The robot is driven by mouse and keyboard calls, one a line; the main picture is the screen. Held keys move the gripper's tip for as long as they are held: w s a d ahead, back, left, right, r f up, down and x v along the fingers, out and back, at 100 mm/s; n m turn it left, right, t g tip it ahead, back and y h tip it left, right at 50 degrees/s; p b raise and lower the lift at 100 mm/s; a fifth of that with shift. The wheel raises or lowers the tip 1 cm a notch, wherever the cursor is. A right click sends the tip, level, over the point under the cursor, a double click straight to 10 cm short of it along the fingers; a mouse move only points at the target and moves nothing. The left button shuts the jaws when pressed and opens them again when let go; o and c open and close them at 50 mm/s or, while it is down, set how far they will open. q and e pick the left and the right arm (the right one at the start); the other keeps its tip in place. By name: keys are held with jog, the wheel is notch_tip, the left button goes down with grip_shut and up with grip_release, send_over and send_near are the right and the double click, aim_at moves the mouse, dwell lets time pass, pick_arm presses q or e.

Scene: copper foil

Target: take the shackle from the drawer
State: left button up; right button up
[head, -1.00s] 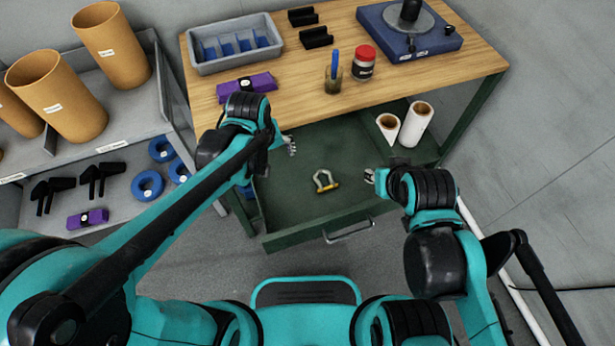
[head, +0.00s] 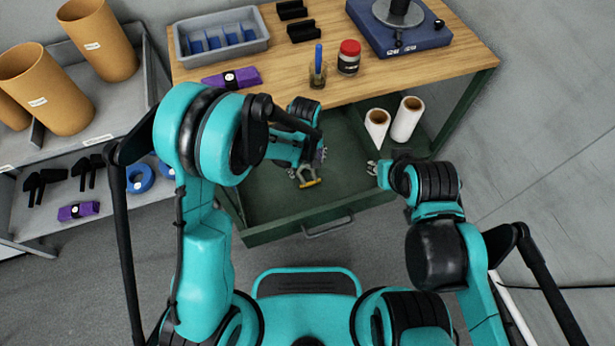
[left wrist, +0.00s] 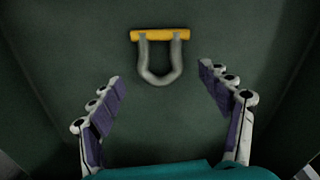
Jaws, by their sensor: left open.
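The shackle (head: 306,177), a grey U-shaped bow with a yellow pin, lies on the floor of the open green drawer (head: 262,202). In the left wrist view the shackle (left wrist: 158,64) lies just beyond my fingertips, centred between them, with its bow towards me and its pin farther off. My left gripper (left wrist: 160,72) is open and empty, above the drawer floor. In the head view my left gripper (head: 312,158) is largely hidden by its own arm and is close to the shackle. My right gripper (head: 373,169) is over the drawer's right side; its finger gap is unclear.
The wooden benchtop (head: 400,75) overhangs the drawer's back. Two paper rolls (head: 407,119) stand at the drawer's right. A grey bin (head: 222,40), a purple block (head: 232,78) and a red-lidded jar (head: 349,57) are on the bench. A shelf (head: 115,120) stands at left.

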pick_arm(q)
notch_tip(320, 180, down, 3)
jog(key=shift+r+b, duration=0.15)
jog(key=shift+b, duration=0.2)
jog(key=shift+r, duration=0.1)
jog(key=c, duration=1.4)
